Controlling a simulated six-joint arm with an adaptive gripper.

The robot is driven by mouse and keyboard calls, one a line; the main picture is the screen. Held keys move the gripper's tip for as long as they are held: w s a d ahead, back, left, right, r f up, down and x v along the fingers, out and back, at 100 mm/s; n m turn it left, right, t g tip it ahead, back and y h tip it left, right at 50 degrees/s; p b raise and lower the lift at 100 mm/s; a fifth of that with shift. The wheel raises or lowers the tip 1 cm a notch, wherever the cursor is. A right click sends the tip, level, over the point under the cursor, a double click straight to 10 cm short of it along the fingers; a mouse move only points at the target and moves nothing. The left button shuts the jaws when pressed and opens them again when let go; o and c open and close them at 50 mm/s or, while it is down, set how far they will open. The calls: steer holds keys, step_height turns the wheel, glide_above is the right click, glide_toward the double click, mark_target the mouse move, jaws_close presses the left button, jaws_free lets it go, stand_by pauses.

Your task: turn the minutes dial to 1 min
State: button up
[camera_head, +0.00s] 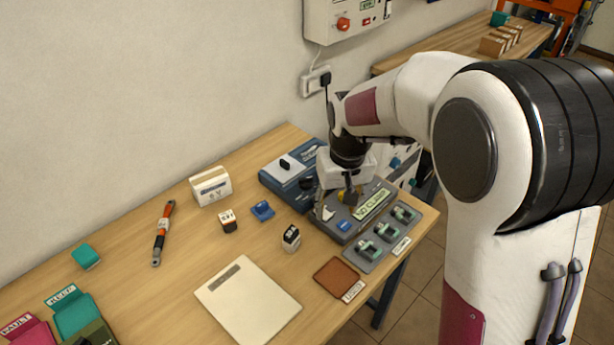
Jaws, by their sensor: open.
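My gripper (337,207) is over the left end of a grey tester (361,213) near the right end of the bench. It is open, with its fingers pointing down close to the tester's top. The tester has a lit display (374,203) that seems to read "NO CLIP" and a blue label (344,225). A small yellow part shows between or beside the fingers; I cannot tell what it is. I cannot make out a minutes dial or its setting; my gripper hides part of the tester and of the blue device (281,181) behind it.
Several green clips sit on a grey plate (358,256) in front of the tester. Nearby are a small black-and-white block (291,238), a brown tray (335,278) and a white board (262,315). A wall box (322,20) with a red knob hangs above.

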steer(key=shift+t, duration=0.4)
steer(key=w+a+f, duration=0.1)
steer(key=w, duration=0.2)
steer(key=w+a+f, duration=0.2)
steer(key=w, duration=0.2)
steer(key=w+a+f, duration=0.1)
steer(key=w+f, duration=0.1)
steer(key=w, duration=0.1)
steer(key=shift+w+a, duration=0.2)
steer(key=shift+w, duration=0.1)
steer(key=t, duration=0.2)
glide_toward(306, 180)
steer(key=shift+w+d+n+y, duration=0.15)
steer(key=shift+d+n+y, duration=0.15)
steer(key=shift+d+y, duration=0.1)
steer(key=shift+f, duration=0.15)
steer(key=shift+x, duration=3.8)
steer(key=c, duration=1.1)
